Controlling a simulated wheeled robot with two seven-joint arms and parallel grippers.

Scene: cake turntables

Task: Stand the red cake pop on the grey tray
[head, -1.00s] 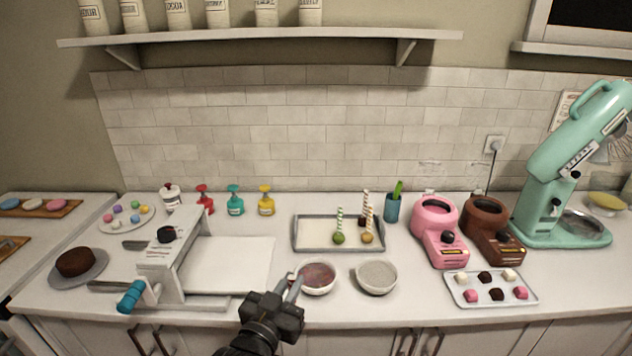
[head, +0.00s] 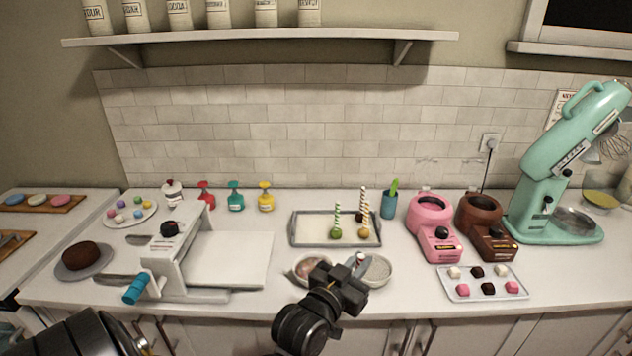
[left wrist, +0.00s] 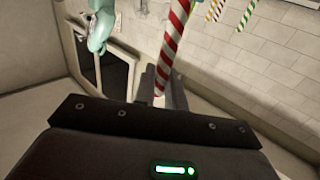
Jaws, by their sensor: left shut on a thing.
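The grey tray (head: 310,230) lies on the counter behind the two bowls. A green cake pop (head: 336,233), an orange one (head: 364,233) and a dark one (head: 360,217) stand on it, sticks up; its left part is bare. My left gripper (head: 357,266) is in front of the tray, over the bowls. In the left wrist view, a red-and-white striped stick (left wrist: 174,35) rises from between its fingers (left wrist: 163,88), which are shut on it. I take this for the red cake pop's stick; its ball is hidden. My right gripper is not in view.
A bowl with pinkish contents (head: 305,268) and a bowl with grey contents (head: 378,270) stand in front of the tray. A sheeter (head: 168,252) is to the left; pink (head: 432,232) and brown (head: 487,235) machines and a sweets tray (head: 484,287) are to the right.

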